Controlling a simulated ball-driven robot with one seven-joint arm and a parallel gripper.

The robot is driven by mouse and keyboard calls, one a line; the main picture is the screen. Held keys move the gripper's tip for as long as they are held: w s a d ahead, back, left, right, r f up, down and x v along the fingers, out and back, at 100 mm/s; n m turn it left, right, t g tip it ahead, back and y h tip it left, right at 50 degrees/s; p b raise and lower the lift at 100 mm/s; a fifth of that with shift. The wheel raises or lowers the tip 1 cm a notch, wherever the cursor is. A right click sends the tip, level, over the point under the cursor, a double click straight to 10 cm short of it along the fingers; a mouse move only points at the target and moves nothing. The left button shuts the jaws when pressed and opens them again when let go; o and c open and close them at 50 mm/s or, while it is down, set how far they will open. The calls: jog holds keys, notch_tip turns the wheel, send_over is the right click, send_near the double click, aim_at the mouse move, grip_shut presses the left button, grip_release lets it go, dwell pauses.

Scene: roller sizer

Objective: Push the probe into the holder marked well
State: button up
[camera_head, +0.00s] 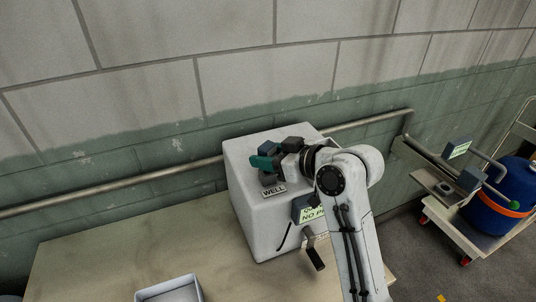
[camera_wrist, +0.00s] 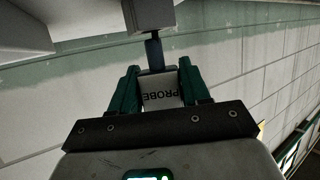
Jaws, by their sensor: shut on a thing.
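The probe (camera_wrist: 160,93), a pale block lettered PROBE with a dark round stem (camera_wrist: 154,55), is between the green fingers of my gripper (camera_wrist: 156,82) in the wrist view. The gripper is shut on it. The stem's far end meets a grey block (camera_wrist: 149,14) at the top of that view; how deep it sits cannot be told. In the head view my gripper (camera_head: 268,160) is at the upper front of a white cabinet (camera_head: 255,225), just above the WELL plate (camera_head: 273,191). A dark holder (camera_head: 270,179) shows partly above that plate; my gripper hides the rest.
A blue-grey box with a green label (camera_head: 308,210) and a dark-handled crank (camera_head: 315,252) are on the cabinet front, partly behind my arm. An open tray (camera_head: 172,290) lies on the bench (camera_head: 110,255). A pipe (camera_head: 120,184) runs along the wall. A cart with a blue drum (camera_head: 500,195) stands right.

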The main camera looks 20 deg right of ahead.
jog(key=shift+f+b, duration=1.05)
jog(key=shift+f, duration=0.6)
jog(key=o, duration=1.1)
jog(key=b+v, duration=0.2)
jog(key=v, duration=0.8)
jog(key=shift+s+d+r, duration=0.1)
jog(key=shift+s+d, duration=0.1)
jog(key=shift+s, duration=0.1)
